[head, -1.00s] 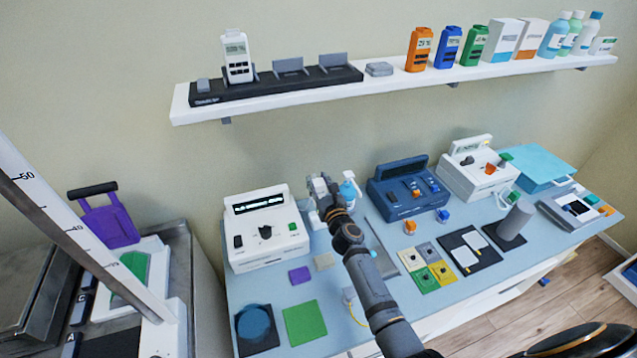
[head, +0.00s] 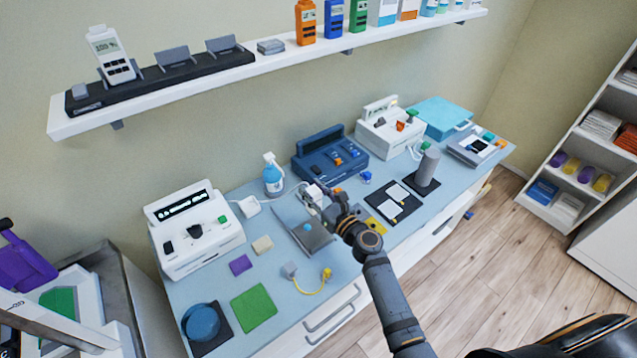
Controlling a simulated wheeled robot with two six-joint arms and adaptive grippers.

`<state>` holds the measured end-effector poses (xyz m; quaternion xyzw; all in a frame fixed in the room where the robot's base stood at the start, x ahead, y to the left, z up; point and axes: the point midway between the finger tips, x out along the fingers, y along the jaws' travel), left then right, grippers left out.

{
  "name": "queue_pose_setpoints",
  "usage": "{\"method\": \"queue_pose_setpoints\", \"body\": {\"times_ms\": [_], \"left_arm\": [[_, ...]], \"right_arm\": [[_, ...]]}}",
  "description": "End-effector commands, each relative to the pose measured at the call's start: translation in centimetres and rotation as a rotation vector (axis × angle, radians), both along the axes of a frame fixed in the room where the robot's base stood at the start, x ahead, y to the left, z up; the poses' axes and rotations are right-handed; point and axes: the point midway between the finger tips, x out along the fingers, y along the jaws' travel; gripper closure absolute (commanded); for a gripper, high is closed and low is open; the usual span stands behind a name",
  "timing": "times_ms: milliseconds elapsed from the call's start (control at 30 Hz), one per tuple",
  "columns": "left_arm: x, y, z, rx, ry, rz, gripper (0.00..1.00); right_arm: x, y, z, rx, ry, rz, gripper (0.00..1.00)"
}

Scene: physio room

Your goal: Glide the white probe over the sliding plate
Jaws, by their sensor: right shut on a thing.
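The white probe (head: 313,191) is in my right gripper (head: 322,199), which is shut on it; the fingers partly hide it. The sliding plate looks like the grey plate (head: 318,241) on the blue table, with a small blue spot (head: 307,227) on it. My right gripper is over the far right part of this plate. I cannot tell whether the probe touches the plate. An empty-looking white holder (head: 250,207) stands left of the plate. My left gripper is not in view.
A blue spray bottle (head: 273,179) stands behind the plate. A white device (head: 193,240) is at left, a dark blue device (head: 330,155) behind right. A grey cube with a yellow cable (head: 312,292) lies in front. Green (head: 254,307) and purple (head: 240,264) pads lie at left.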

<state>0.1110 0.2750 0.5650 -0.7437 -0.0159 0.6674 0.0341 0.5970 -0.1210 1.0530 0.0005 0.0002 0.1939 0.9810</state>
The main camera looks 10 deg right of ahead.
Motion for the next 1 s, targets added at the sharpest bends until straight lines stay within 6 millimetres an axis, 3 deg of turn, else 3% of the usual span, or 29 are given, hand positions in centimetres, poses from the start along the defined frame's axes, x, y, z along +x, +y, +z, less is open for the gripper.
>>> {"method": "queue_pose_setpoints", "body": {"times_ms": [167,500,833,1000], "left_arm": [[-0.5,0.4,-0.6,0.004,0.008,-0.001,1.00],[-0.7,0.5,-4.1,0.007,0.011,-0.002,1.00],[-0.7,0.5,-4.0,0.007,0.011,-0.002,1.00],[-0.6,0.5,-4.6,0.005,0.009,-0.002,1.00]], "right_arm": [[0.0,0.0,-0.5,0.000,-0.001,0.000,0.97],[0.0,0.0,-4.0,-0.001,-0.001,-0.001,0.97],[-0.1,-0.1,-4.0,0.000,-0.002,-0.006,0.97],[-3.3,-2.0,-4.1,0.007,0.000,-0.154,0.97]]}}
